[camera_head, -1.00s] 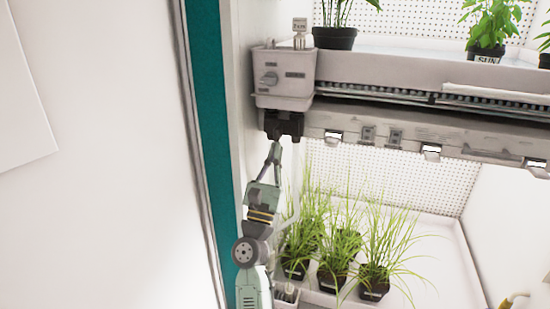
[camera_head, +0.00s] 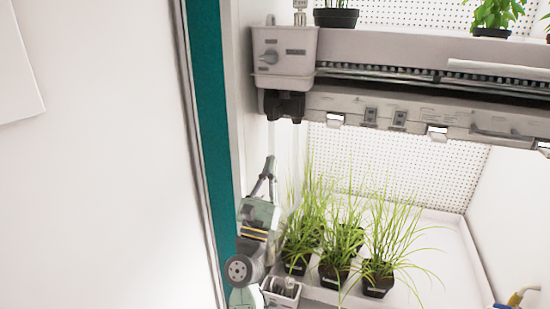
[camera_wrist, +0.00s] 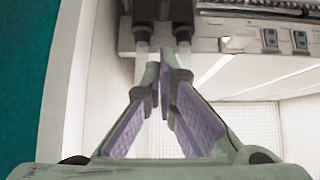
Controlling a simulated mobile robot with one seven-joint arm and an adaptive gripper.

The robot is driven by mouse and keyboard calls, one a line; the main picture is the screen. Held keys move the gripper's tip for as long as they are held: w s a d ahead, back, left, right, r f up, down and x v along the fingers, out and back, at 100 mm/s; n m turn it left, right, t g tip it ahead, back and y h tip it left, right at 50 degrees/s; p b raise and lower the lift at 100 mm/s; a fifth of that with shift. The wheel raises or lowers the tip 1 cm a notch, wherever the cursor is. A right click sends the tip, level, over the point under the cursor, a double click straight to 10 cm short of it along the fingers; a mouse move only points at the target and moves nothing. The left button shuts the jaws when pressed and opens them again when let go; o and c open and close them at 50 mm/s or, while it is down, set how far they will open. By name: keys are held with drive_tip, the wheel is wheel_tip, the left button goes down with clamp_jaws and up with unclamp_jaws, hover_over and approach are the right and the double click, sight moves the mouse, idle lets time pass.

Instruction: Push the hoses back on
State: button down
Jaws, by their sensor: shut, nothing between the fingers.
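The black hose fitting block (camera_head: 284,106) hangs under the grey control box at the shelf's left end. In the wrist view two black sockets (camera_wrist: 164,30) point down from it. A pale translucent left hose (camera_wrist: 142,48) and a similar right hose (camera_wrist: 184,54) meet these sockets; how firmly they are seated I cannot tell. Faint hose lengths show in the head view. My gripper (camera_head: 270,163) is shut and empty, pointing up, below and apart from the block. In the wrist view the fingertips (camera_wrist: 166,65) overlap the hoses, partly hiding them; contact is unclear.
The grey control box (camera_head: 285,55) with a knob is above the block. Potted grasses (camera_head: 378,287) stand on the lower shelf, right of my arm. A small white container (camera_head: 281,291) is beside my wrist. The teal chamber edge (camera_head: 212,150) is close on the left.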

drive_tip(key=b+v, duration=0.1)
drive_tip(key=v, duration=0.4)
drive_tip(key=shift+s+f, duration=0.1)
drive_tip(key=shift+a, duration=0.1)
